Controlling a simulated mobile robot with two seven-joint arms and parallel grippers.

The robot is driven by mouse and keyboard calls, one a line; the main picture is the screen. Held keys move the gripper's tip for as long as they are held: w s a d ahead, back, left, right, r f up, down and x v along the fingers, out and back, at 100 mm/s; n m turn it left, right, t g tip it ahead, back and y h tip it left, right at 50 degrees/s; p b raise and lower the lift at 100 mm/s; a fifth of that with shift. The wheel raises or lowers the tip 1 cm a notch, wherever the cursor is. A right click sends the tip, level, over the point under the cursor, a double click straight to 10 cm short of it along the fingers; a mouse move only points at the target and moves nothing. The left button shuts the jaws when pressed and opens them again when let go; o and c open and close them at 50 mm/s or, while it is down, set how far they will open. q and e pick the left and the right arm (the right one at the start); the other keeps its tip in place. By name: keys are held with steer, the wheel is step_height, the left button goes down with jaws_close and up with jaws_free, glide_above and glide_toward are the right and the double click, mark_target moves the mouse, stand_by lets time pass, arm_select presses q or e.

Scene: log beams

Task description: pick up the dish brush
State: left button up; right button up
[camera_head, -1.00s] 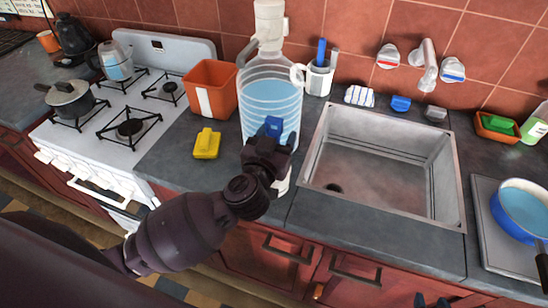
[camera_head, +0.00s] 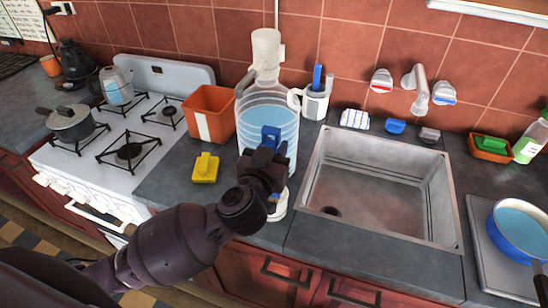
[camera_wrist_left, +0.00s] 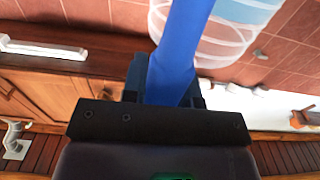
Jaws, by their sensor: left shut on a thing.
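The dish brush shows as a blue handle (camera_head: 271,136) rising out of my left gripper (camera_head: 266,160), in front of the water jug. My left gripper is shut on this handle, over the front part of the counter. In the left wrist view the blue handle (camera_wrist_left: 184,45) stands large between the fingers. A white rounded part (camera_head: 279,208) shows below the gripper, half hidden by my wrist; I cannot tell whether it belongs to the brush. My right gripper is not in view.
A large clear water jug (camera_head: 266,105) stands just behind the gripper. A white holder (camera_head: 316,100) with blue-handled items, an orange bin (camera_head: 209,112) and a yellow object (camera_head: 205,168) are nearby. The sink (camera_head: 380,190) is to the right, the stove (camera_head: 125,135) to the left.

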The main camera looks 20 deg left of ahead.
arm_select(q)
step_height(320, 180, up, 16)
steer(key=p, duration=0.2)
steer(key=shift+f, duration=0.2)
steer(key=shift+d, duration=0.1)
